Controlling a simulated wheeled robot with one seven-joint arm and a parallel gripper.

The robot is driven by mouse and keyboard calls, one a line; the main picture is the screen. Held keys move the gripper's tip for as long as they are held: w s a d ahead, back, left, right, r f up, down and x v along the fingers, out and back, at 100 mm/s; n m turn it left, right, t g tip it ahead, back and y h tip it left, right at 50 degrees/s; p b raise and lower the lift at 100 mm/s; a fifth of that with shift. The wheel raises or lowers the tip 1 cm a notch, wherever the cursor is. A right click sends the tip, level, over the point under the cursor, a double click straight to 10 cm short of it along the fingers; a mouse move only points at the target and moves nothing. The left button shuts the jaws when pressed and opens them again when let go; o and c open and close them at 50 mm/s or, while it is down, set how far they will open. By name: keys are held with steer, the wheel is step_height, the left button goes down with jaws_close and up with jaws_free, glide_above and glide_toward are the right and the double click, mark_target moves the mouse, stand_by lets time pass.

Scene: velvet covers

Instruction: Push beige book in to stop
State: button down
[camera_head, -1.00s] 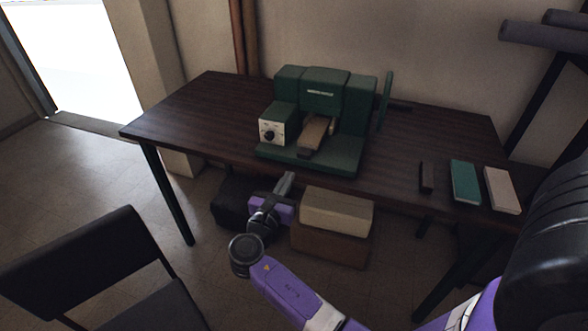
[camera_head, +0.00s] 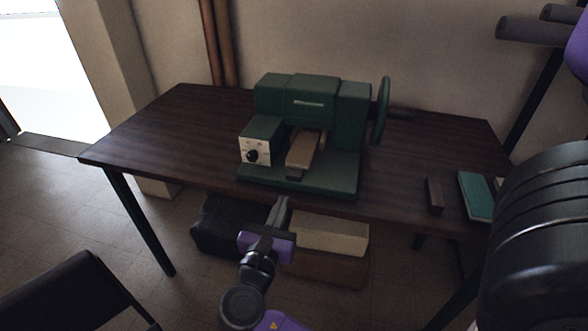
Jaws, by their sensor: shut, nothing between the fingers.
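A beige-brown book (camera_head: 307,150) lies in the slot of a green machine (camera_head: 313,92) on the dark table. My gripper (camera_head: 282,201) is shut and empty. Its tips point toward the table, in front of and below the book's near end in the picture, apart from the book. I cannot tell its exact height against the table edge.
A dial box (camera_head: 255,149) stands left of the book, and a handwheel (camera_head: 381,110) is at the machine's right. A dark block (camera_head: 434,194) and a teal book (camera_head: 475,195) lie at the table's right. Boxes (camera_head: 330,233) sit under the table. A chair (camera_head: 75,290) is front left.

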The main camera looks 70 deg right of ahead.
mark_target(298, 164)
steer(key=d, duration=0.8)
steer(key=w+d, duration=0.1)
steer(key=d, duration=0.3)
steer(key=shift+d+p, duration=0.3)
steer(key=shift+d, duration=0.05)
steer(key=d, duration=0.1)
steer(key=d+p, duration=0.1)
steer(key=d, duration=0.1)
steer(key=shift+w+d+r, duration=0.1)
steer(key=shift+w+d, duration=0.1)
steer(key=shift+d, duration=0.1)
